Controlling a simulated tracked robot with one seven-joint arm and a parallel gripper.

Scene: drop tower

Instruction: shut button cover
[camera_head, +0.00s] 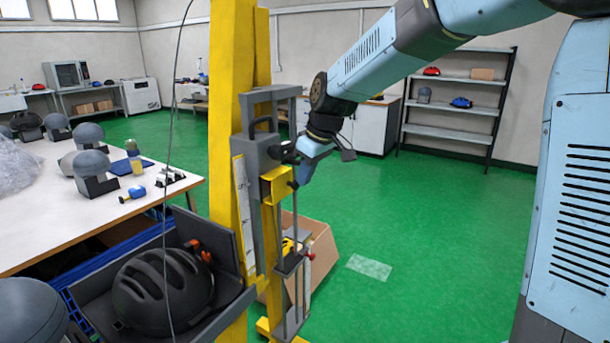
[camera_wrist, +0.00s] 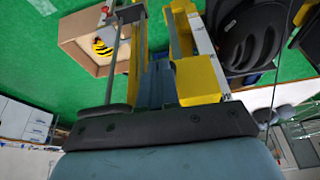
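A yellow box (camera_head: 277,185) is fixed to the grey carriage frame on the yellow tower, at the picture's middle. I take it for the button housing; it is also close in the wrist view (camera_wrist: 198,82). I cannot make out a separate cover or the button, or how far any cover is open. My gripper (camera_head: 303,176) is just right of the yellow box, pointing down and left. In the wrist view its blue-grey fingers (camera_wrist: 156,84) appear together beside the box, with nothing seen between them. Contact with the box cannot be told.
The yellow tower column (camera_head: 232,130) stands close by, with thin rods below the box. A cardboard box (camera_head: 322,250) is on the floor behind it. A black helmet (camera_head: 160,290) lies in a grey tray at lower left. A white table (camera_head: 60,215) stands left.

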